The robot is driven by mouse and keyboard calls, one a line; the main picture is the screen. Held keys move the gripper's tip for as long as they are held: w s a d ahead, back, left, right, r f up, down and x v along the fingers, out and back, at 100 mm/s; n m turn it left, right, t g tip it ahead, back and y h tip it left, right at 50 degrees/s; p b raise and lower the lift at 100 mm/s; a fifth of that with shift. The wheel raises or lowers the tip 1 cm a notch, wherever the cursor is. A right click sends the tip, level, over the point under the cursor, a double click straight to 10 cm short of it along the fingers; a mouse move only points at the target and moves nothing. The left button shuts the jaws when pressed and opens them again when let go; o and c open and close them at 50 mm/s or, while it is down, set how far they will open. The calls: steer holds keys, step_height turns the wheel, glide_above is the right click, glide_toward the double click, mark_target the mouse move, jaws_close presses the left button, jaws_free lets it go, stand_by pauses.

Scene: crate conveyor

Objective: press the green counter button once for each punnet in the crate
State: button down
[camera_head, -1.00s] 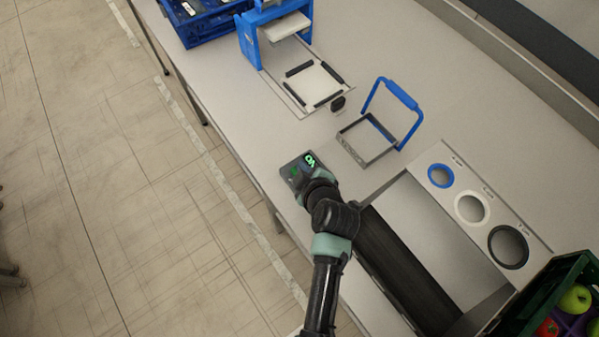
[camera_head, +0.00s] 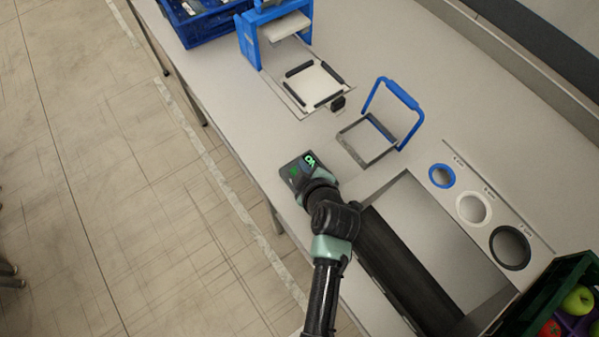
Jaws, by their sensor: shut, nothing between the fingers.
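The counter (camera_head: 290,162) is a small dark box near the left edge of the bench. It has a lit green display (camera_head: 310,159), too small to read surely, and a green button (camera_head: 293,172). My gripper (camera_head: 309,187) is at the counter's near side, close to the button; the wrist hides most of the fingers, and I cannot tell whether they touch the box. It is shut and empty. A dark green crate (camera_head: 530,308) at the lower right is cut off by the frame. Green apples (camera_head: 578,299) and a red fruit (camera_head: 549,329) show in it on purple; I cannot count its punnets.
A dark belt (camera_head: 405,275) runs beside my arm. A grey frame with a blue handle (camera_head: 403,95), a blue press-like stand (camera_head: 247,42) and a blue crate (camera_head: 207,27) stand farther back. Blue, white and black rings (camera_head: 472,209) lie at the right. Bare bench surrounds the counter.

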steer(key=f, duration=0.1)
steer(key=s+f, duration=0.1)
steer(key=f, duration=0.1)
steer(key=shift+s+a+g, duration=0.25)
steer(key=shift+s+g, duration=0.05)
steer(key=shift+s, duration=0.05)
steer(key=r+p, duration=0.1)
steer(key=w+r+p, duration=0.1)
steer(key=r+p, duration=0.1)
steer(key=shift+d, duration=0.1)
step_height(320, 180, up, 2)
steer(key=shift+s+r+p, duration=0.15)
steer(key=shift+r+p, duration=0.05)
steer(key=shift+p, duration=0.5)
steer(key=shift+w, duration=0.2)
